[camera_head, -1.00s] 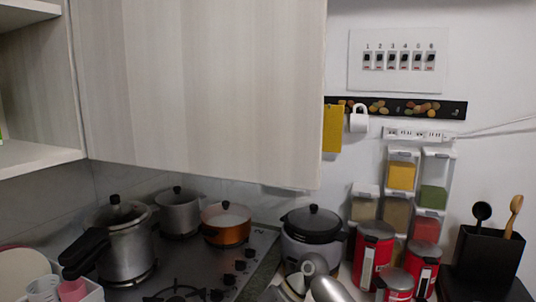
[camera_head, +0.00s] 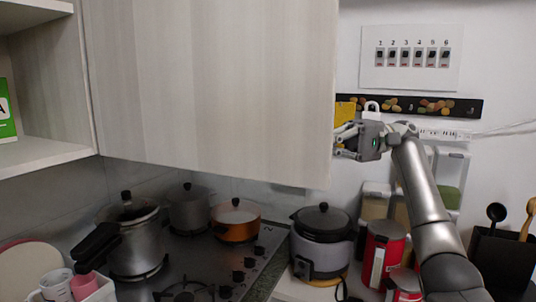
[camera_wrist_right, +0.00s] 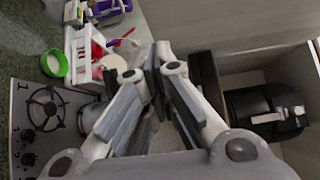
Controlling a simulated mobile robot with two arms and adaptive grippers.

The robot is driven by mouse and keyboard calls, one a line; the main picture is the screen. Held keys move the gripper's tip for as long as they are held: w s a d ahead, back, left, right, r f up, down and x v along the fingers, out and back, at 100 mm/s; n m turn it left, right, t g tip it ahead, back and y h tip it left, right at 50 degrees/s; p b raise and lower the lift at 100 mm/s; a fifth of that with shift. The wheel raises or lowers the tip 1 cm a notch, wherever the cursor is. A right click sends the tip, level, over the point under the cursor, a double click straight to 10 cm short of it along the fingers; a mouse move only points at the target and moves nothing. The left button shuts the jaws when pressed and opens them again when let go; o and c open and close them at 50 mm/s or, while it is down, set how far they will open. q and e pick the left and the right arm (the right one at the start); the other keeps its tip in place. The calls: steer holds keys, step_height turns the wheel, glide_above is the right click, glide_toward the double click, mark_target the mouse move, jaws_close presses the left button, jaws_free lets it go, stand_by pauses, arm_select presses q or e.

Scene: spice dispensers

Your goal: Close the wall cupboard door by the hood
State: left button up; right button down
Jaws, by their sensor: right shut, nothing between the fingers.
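The wall cupboard door (camera_head: 210,85) is a large pale wood-grain panel in the head view. It stands open, swung out from the open cupboard (camera_head: 45,150) at the left, above the hob. My right gripper (camera_head: 340,143) is shut and empty at the door's right edge, near its lower corner. Whether it touches the door cannot be told. In the right wrist view the closed fingers (camera_wrist_right: 160,65) point up the picture with nothing between them. My left gripper is in no view.
Pots stand on the hob (camera_head: 205,270) below the door, including an orange pan (camera_head: 236,220). A rice cooker (camera_head: 322,245) and red canisters (camera_head: 384,250) stand below my right arm. A black appliance (camera_wrist_right: 265,112) shows in a compartment in the wrist view.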

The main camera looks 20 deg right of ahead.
mark_target(267, 155)
steer(key=a+p, duration=0.1)
steer(key=a, duration=0.3)
steer(key=s+a, duration=0.1)
steer(key=a, duration=0.3)
steer(key=s+a+p, duration=0.1)
steer(key=a, duration=0.3)
steer(key=shift+s+a+p, duration=0.1)
steer(key=shift+p, duration=0.2)
